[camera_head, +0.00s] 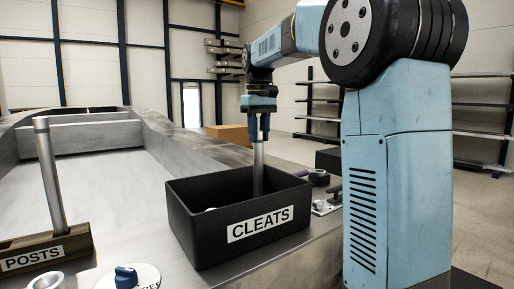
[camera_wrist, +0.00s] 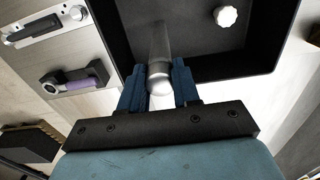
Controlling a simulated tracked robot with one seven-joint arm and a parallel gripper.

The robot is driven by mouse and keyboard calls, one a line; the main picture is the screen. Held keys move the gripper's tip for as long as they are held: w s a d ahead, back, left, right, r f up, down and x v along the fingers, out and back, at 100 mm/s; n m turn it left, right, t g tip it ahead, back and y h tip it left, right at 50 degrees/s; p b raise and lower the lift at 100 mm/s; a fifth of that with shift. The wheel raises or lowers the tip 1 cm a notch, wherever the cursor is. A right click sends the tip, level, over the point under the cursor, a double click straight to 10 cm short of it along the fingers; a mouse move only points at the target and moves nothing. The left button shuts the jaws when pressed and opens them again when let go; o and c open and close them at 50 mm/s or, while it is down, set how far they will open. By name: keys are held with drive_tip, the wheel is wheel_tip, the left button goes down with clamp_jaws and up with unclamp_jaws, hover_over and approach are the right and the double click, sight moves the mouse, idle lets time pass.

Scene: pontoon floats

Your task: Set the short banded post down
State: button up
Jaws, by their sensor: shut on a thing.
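My gripper (camera_head: 259,134) points down over the black CLEATS box (camera_head: 222,246) and is shut on a plain grey post (camera_head: 258,162). The post hangs upright, its lower part hidden behind the box's front wall. I cannot tell whether it touches the box floor. In the wrist view the post (camera_wrist: 160,42) sits between the blue fingers (camera_wrist: 160,88), its rounded top towards me. No band shows on it. Another grey post (camera_head: 51,180) leans slightly in the wooden POSTS holder (camera_head: 75,244) at the left.
A white knob-like piece (camera_wrist: 226,16) lies inside the box. A metal plate with a dark handle (camera_head: 328,203) and a purple-handled tool (camera_wrist: 85,82) lie beside the box.

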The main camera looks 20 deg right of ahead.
sight(259, 144)
drive_tip(key=shift+f, duration=1.7)
drive_tip(key=o, duration=1.1)
drive_tip(key=shift+f, duration=0.1)
drive_tip(key=shift+c, duration=0.2)
wheel_tip(259, 144, up, 12)
drive_tip(key=shift+r, duration=0.1)
drive_tip(key=shift+s, duration=0.35)
drive_tip(key=s+f+m+t, duration=0.3)
drive_tip(key=s+f+t, duration=0.2)
drive_tip(key=s+f, duration=1.9)
drive_tip(key=s, duration=0.3)
drive_tip(key=shift+s+t, duration=0.3)
